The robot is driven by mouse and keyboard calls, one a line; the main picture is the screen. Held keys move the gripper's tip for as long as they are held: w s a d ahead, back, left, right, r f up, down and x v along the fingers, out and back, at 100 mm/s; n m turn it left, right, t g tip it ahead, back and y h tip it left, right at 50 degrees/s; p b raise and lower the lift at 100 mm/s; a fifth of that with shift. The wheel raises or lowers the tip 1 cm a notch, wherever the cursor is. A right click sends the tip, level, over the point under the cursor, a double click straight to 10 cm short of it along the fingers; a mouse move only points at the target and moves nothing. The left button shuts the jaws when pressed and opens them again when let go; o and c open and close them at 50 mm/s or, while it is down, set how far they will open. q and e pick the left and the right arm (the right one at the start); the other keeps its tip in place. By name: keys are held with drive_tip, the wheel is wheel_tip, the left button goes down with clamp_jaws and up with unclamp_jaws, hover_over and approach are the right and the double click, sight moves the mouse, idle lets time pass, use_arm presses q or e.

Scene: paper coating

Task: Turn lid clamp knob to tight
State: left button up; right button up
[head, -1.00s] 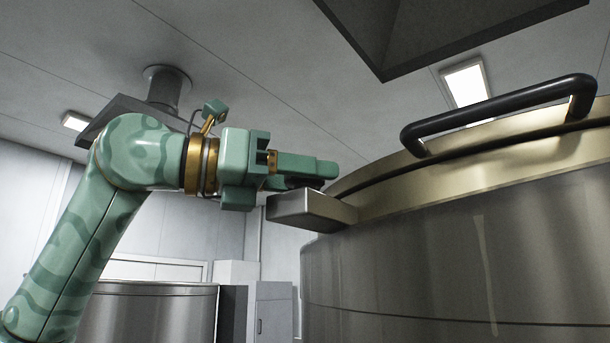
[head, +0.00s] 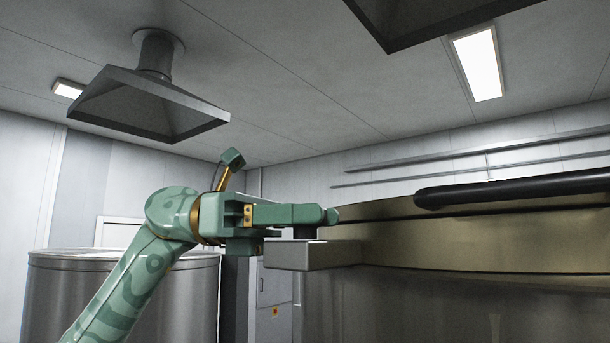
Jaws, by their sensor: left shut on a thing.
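The lid clamp knob (head: 304,232) is a small dark piece on top of the grey metal clamp block (head: 300,256), which juts from the left side of the large vessel's lid rim. My green left gripper (head: 318,215) reaches in from the left, level, just above the block. Its jaws are shut on the knob and hide most of it. I cannot read the knob's turn angle. My right gripper is not in view.
The brass-coloured lid (head: 450,240) of the large steel vessel fills the right, with a black handle bar (head: 510,189) on top. Another steel drum (head: 60,295) stands behind my left arm. Grey hoods (head: 145,103) hang from the ceiling.

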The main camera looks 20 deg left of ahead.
use_arm(q)
drive_tip(key=m+g+p, duration=0.1)
drive_tip(key=g, duration=0.1)
drive_tip(key=m+g+p, duration=0.1)
drive_tip(key=g+p, duration=0.1)
drive_tip(key=shift+r+m+y, duration=0.35)
drive_tip(key=shift+m+y, duration=0.05)
drive_tip(key=m+g+y+p, duration=0.1)
drive_tip(key=g, duration=0.1)
drive_tip(key=m+g+y+p, duration=0.1)
drive_tip(key=g, duration=0.1)
drive_tip(key=shift+f+m, duration=0.15)
drive_tip(key=shift+m, duration=0.25)
drive_tip(key=shift+f+m+g+y, duration=0.15)
drive_tip(key=shift+m+g+y, duration=2)
drive_tip(key=shift+g, duration=0.45)
drive_tip(key=o, duration=1)
